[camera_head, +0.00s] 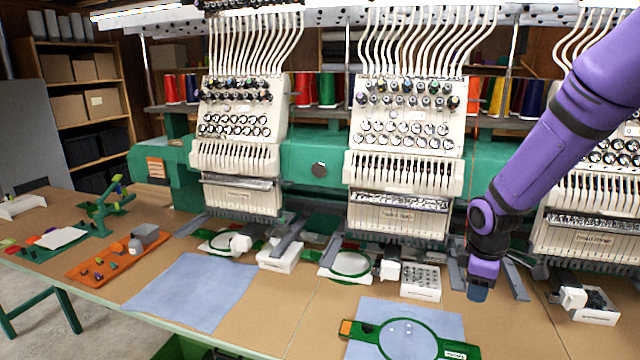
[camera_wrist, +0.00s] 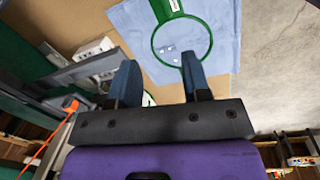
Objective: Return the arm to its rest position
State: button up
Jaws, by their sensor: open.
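My purple arm reaches in from the upper right in the head view. My gripper (camera_head: 478,292) hangs over the table in front of the embroidery machines, right of the green hoop (camera_head: 452,335). In the wrist view my gripper (camera_wrist: 160,80) shows two blue fingers set wide apart with nothing between them. Beyond the fingers, that view also shows the green hoop (camera_wrist: 208,42) lying on a light blue cloth (camera_wrist: 130,22). The fingers look apart from the hoop.
Several white embroidery heads (camera_head: 405,130) stand along the back. A white tray of bobbins (camera_head: 420,283) is left of my gripper. A light blue cloth (camera_head: 195,292), an orange tray (camera_head: 120,258) and a green stand (camera_head: 105,205) lie further left. Bare table shows right of the hoop.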

jog(key=s+a+r+m+t, duration=0.15)
jog(key=s+r+m, duration=0.25)
jog(key=s+r, duration=0.45)
jog(key=s+a+r+m+t, duration=0.15)
jog(key=s+r+m, duration=0.35)
jog(key=r, duration=0.7)
jog(key=s+a+r+m+t, duration=0.1)
jog(key=s+r, duration=0.3)
jog(key=s, duration=0.6)
jog(key=shift+s+a+m+y, duration=0.15)
jog(key=shift+s+m+y, duration=0.2)
jog(key=shift+m, duration=0.55)
jog(key=shift+w, duration=0.1)
